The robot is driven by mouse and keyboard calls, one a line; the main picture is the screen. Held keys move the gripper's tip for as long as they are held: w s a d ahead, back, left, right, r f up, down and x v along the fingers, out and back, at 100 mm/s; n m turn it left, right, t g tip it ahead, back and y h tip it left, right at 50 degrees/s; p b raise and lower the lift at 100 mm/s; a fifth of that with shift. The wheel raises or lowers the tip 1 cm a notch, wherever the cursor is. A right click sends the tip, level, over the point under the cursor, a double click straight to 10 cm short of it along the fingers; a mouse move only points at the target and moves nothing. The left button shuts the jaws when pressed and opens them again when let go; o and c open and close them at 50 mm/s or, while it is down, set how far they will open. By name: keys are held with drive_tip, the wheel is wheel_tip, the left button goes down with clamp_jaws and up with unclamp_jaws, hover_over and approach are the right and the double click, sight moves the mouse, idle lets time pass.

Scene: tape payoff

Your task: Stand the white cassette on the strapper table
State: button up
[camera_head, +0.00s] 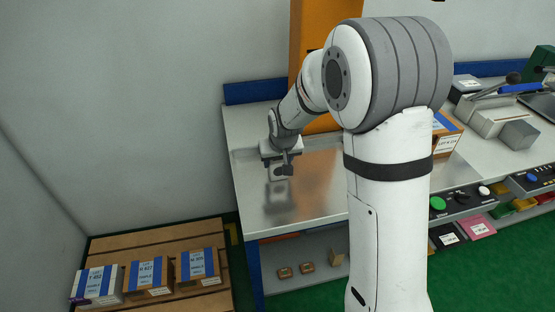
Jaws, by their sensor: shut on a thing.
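My gripper (281,163) is over the left part of the strapper table (258,215), a shiny steel top, and points down. It is shut on a small pale piece, which looks like the white cassette (277,175). The cassette is mostly hidden by the jaws and small in the picture. Its lower edge is close to the table top, with a blurred reflection below it. I cannot tell whether it touches the table.
An orange column (308,45) rises behind the table. A labelled carton (447,137) and grey devices (495,115) stand to the right. Labelled boxes (150,279) sit on a wooden pallet (160,240) at lower left. A shelf below holds small brown pieces (307,267). The table's front left is clear.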

drive_tip(key=o, duration=1.1)
drive_tip(key=shift+r, duration=0.4)
drive_tip(key=a+v, duration=0.1)
drive_tip(key=v, duration=1)
drive_tip(key=s+d+m+g, duration=0.1)
drive_tip(key=s+d, duration=0.5)
drive_tip(key=s, duration=0.6)
drive_tip(key=s+d+m+h, duration=0.1)
drive_tip(key=s+d, duration=0.5)
drive_tip(key=s, duration=0.6)
drive_tip(key=shift+s+d+r+g, duration=0.15)
drive_tip(key=shift+s+d+g, duration=0.1)
drive_tip(key=shift+g, duration=0.15)
